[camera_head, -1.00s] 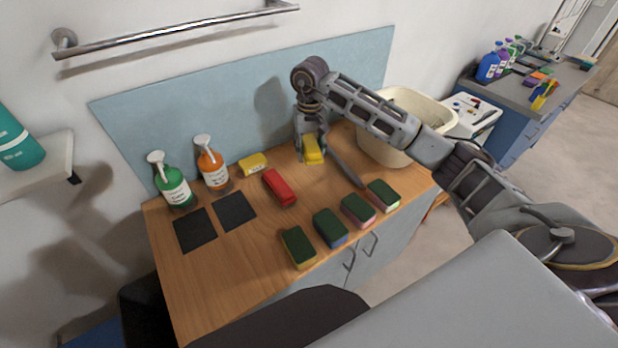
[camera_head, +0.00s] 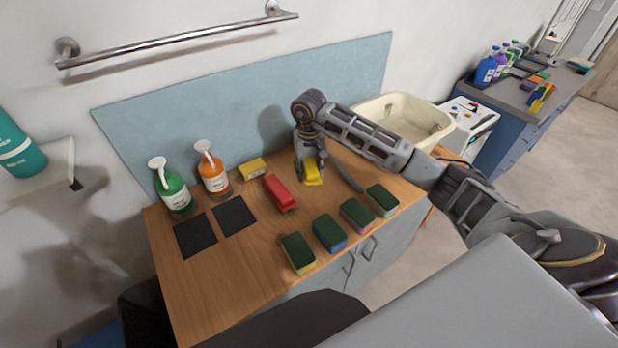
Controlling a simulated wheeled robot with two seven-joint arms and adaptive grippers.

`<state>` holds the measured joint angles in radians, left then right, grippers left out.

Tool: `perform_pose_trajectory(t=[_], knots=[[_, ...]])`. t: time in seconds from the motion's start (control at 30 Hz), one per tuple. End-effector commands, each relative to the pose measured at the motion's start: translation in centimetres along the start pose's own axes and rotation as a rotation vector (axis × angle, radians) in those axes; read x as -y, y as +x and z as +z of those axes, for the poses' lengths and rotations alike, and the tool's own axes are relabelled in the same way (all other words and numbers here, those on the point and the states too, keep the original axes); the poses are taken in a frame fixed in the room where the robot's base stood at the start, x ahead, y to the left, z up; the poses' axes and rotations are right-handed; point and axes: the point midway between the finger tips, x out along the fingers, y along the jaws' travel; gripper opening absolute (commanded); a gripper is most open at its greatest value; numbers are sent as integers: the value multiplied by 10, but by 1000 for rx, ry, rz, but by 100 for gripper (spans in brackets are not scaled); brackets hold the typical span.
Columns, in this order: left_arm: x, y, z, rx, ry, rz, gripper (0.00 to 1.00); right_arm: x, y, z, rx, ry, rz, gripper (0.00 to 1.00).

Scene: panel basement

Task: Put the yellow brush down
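The yellow brush (camera_head: 313,175) is at the wooden counter, between the fingers of my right gripper (camera_head: 310,176), which points down from above. The fingers partly hide the brush and look closed on its sides. It appears to be at or just above the counter top; I cannot tell whether it touches. A red brush (camera_head: 279,193) lies just left of it on the counter (camera_head: 230,275). My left gripper is not in view.
Several sponges (camera_head: 297,252) line the counter's front edge. A green bottle (camera_head: 173,190), an orange bottle (camera_head: 212,172), a yellow block (camera_head: 253,169) and two black pads (camera_head: 195,235) are to the left. A cream basin (camera_head: 425,120) stands behind my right arm.

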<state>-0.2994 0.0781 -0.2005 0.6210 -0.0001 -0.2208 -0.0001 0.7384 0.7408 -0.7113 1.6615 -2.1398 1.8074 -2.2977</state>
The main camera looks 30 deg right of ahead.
Motion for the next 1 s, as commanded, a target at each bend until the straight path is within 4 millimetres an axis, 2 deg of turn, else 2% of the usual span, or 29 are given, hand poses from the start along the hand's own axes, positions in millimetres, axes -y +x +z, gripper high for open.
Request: perform_pose_trajectory(t=[0.27,0.6,1.0], knots=[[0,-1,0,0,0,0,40,0,5,0,1,0,-1,7],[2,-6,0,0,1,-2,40,0,34,0,0,0,-1,7],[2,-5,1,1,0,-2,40,0,38,0,-1,0,0,7]])
